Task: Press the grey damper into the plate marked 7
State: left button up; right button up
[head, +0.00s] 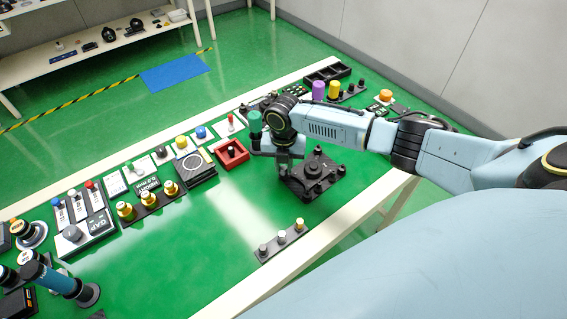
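My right gripper (284,167) points down over the left side of a black square plate (322,190) that carries several black posts. Its fingers are small and partly hidden by the wrist, so I cannot tell whether they are open or hold anything. I cannot single out the grey damper with certainty. A narrow grey strip (272,255) near the table's front edge carries three small knobs, two with greyish tops and one with a yellowish top. No number 7 is legible on any plate.
A red open box (231,157) stands left of my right gripper. Brass-coloured knobs (125,211) and a grey box with a dial (83,232) stand further left. Purple (318,90) and yellow cylinders (334,90) stand behind my arm. The green tabletop's front middle is mostly clear.

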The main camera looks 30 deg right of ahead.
aim_at(283, 167)
jog(key=o, duration=0.4)
jog(key=shift+o, duration=0.2)
notch_tip(283, 167, up, 14)
jog(key=p, duration=0.1)
jog(key=shift+f, duration=0.25)
dwell(0.4)
